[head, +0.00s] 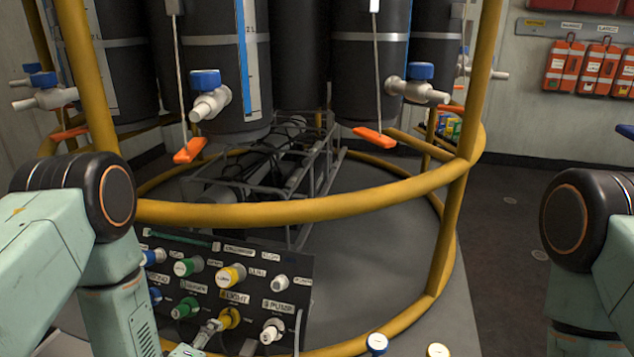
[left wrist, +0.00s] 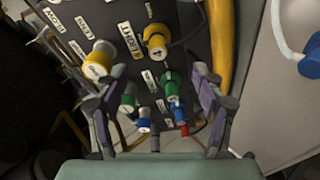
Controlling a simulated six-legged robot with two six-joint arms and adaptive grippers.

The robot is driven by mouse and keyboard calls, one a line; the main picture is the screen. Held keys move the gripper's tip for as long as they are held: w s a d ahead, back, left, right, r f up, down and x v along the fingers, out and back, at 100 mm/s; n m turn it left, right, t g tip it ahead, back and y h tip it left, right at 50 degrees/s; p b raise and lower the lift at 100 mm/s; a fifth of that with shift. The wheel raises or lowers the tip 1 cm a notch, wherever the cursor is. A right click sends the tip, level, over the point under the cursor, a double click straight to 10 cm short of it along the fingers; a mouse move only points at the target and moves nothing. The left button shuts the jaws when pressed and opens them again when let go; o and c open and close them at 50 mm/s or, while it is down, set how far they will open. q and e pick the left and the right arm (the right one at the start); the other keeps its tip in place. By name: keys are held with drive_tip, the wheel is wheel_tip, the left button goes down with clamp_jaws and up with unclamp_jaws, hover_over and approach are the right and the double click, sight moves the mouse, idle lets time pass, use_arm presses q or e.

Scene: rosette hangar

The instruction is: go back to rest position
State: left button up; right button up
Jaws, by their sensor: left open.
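My left gripper (head: 203,340) is low in the head view, in front of the dark connector panel (head: 293,300), partly cut off by the lower edge. In the left wrist view the two fingers of my left gripper (left wrist: 152,92) stand wide apart with nothing held between them. Beyond them are the panel's plugs: a yellow plug (left wrist: 99,60) near the left finger, another yellow plug (left wrist: 156,40), and green and blue ones between the fingers. I cannot tell whether a finger touches a plug. My right arm enters at the right of the head view; its gripper is out of view.
A yellow tubular frame (head: 300,212) rings dark cylinders (head: 228,65) with blue-handled valves (head: 208,88) and orange pull handles (head: 190,150). White plugs (head: 272,330) sit on the panel's right side. Orange packs (head: 600,68) hang on the far wall. Floor (head: 510,230) at right is open.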

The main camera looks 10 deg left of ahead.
use_arm(q)
drive_tip(key=s+d+f+m+g+p, duration=0.1)
drive_tip(key=s+d+f+m+g, duration=0.1)
drive_tip(key=s+m+g, duration=0.45)
drive_tip(key=s+d+f+m+g+p, duration=0.1)
drive_tip(key=s+f+m+p, duration=0.15)
drive_tip(key=s, duration=0.65)
drive_tip(key=s+d+r+m+g+p, duration=0.2)
drive_tip(key=s+r+m+g+p, duration=0.2)
drive_tip(key=s, duration=1)
wheel_tip(320, 180, up, 3)
drive_tip(key=shift+r+m+h+p, duration=0.2)
drive_tip(key=shift+m+h+p, duration=0.15)
drive_tip(key=shift+m, duration=0.25)
